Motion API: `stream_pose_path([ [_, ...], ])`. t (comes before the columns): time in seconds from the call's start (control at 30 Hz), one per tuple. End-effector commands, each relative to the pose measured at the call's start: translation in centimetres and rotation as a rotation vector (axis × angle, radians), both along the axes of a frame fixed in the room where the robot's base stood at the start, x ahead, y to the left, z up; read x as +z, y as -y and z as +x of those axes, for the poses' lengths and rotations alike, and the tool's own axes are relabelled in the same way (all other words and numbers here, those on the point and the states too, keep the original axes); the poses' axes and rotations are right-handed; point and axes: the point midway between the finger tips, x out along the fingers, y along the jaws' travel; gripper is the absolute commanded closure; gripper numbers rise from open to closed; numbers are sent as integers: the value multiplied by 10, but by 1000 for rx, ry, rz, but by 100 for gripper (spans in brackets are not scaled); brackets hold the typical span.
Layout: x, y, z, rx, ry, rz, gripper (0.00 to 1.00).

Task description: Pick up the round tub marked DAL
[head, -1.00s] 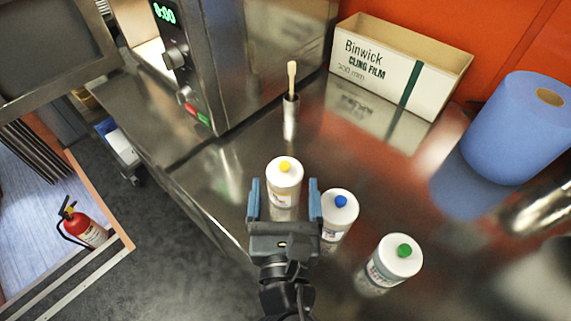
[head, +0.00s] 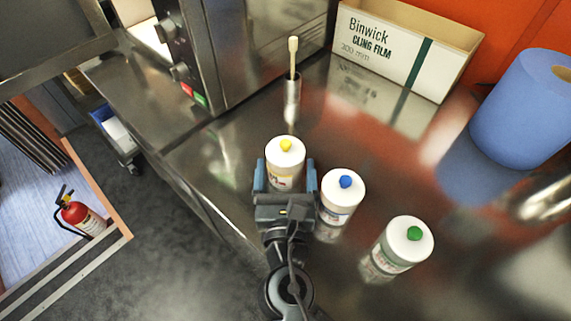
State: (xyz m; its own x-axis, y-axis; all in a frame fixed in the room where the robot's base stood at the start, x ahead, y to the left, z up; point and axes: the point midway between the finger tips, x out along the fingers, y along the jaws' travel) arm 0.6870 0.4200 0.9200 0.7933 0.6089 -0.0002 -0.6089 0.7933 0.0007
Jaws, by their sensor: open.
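Three round white tubs stand in a slanting row on the steel counter: one with a yellow knob (head: 285,163), one with a blue knob (head: 341,194) and one with a green knob (head: 398,247). Their labels are too small or turned to read, so I cannot tell which is marked DAL. My gripper (head: 285,172) is open, its two blue fingers left and right of the yellow-knobbed tub. That tub's lower part is hidden behind the gripper. I cannot tell if the fingers touch it. The blue-knobbed tub is close beside the right finger.
A cling film box (head: 405,62) and a blue paper roll (head: 523,108) stand at the back right. A steel cup (head: 291,95) holding a wooden-handled tool stands behind the tubs. A steel oven (head: 235,55) is at the back left. The counter's front edge runs along the left.

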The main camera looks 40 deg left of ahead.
Motion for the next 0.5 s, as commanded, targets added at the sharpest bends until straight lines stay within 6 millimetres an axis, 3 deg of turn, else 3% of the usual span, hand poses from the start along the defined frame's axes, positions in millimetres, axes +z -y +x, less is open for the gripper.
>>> stream_pose_path([
  [0.2, 0, -14, 18, 1, 0, 0, 14],
  [0.43, 0, -15, 19, 1, 1, -1, 14],
  [0.5, 0, -15, 19, 1, 1, -1, 19],
])
